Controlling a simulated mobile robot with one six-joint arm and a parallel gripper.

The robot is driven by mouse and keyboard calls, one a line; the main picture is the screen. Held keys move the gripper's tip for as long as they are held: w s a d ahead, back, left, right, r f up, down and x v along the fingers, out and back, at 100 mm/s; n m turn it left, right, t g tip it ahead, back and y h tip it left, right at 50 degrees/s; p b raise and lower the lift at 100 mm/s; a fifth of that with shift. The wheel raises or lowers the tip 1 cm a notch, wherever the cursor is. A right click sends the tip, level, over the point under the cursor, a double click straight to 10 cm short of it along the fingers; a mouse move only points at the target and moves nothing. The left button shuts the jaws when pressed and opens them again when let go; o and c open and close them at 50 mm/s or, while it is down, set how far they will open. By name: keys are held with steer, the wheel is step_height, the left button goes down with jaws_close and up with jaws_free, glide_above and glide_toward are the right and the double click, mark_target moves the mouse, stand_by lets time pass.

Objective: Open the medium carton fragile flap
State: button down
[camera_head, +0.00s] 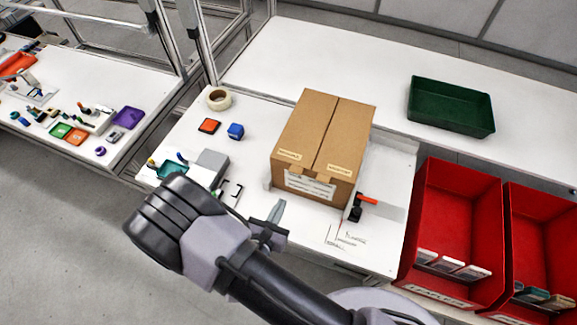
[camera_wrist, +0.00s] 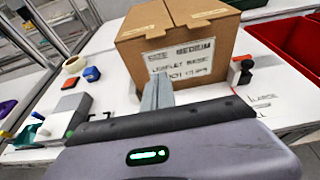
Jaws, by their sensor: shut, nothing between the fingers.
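The brown medium carton (camera_head: 322,140) stands upright on the white table in the head view. Its two top flaps lie closed and meet at a seam. Each flap has a small label near the front edge, too small to read. The carton also fills the top middle of the wrist view (camera_wrist: 215,70), where its white front label (camera_wrist: 182,60) reads "MEDIUM". My gripper (camera_head: 276,211) is in front of the carton, to the left of its front face. It is shut and empty; the closed fingers also show in the wrist view (camera_wrist: 157,94), pointing at the label.
A tape roll (camera_head: 219,98), an orange block (camera_head: 209,126) and a blue block (camera_head: 236,131) lie left of the carton. An orange-handled tool (camera_head: 366,200) lies at its front right. Red bins (camera_head: 455,215) stand right. A green tray (camera_head: 450,104) sits behind on clear table.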

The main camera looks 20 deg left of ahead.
steer(key=x, duration=0.9)
steer(key=shift+d+f+b, duration=0.1)
steer(key=shift+d+b, duration=0.15)
steer(key=shift+b, duration=0.1)
steer(key=r, duration=0.2)
steer(key=r+p, duration=0.1)
steer(key=r, duration=0.1)
steer(key=shift+w, duration=0.35)
steer(key=shift+s+a, duration=0.1)
